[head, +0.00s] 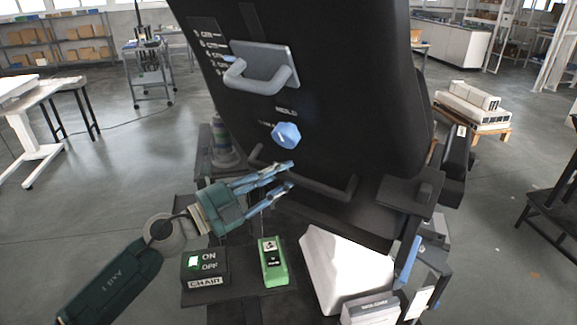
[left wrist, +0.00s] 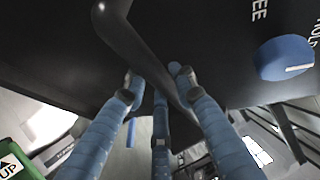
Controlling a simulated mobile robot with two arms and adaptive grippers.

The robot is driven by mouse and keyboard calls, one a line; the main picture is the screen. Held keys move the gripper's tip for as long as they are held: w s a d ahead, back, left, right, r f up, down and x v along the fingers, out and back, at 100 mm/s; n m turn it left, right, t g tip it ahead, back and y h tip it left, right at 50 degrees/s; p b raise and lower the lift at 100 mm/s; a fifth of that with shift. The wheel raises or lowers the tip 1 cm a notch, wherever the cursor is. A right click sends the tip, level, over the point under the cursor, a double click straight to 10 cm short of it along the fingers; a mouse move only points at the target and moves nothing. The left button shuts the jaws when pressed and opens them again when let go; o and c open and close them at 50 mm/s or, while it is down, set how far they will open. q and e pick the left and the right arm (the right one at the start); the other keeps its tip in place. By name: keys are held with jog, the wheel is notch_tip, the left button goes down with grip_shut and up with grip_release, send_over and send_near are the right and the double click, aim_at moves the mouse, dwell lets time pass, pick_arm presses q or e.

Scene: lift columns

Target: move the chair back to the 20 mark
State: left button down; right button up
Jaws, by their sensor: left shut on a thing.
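The large black chair back (head: 330,85) fills the upper middle of the head view. A grey handle (head: 262,78) and a white scale (head: 211,50) with small marks are on it; I cannot read a 20 there. A blue knob (head: 286,135) sits below a HOLD label and also shows in the left wrist view (left wrist: 286,58). A dark bar (head: 315,186) runs along the chair's lower edge. My left gripper (head: 290,174) is shut on this bar, with its blue fingers around it in the left wrist view (left wrist: 160,85). My right gripper is out of view.
A black CHAIR switch box (head: 206,267) with ON and OFF labels shows a green switch. A green control (head: 273,268) lies beside it. A white block (head: 345,268) is to the right. Open grey floor surrounds the chair; tables and shelves stand farther off.

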pick_arm(q)
jog(key=shift+r, duration=0.15)
jog(key=shift+w+d, duration=0.1)
jog(key=shift+w, duration=0.1)
jog(key=c, duration=1.4)
grip_release()
jog(key=v, duration=1.2)
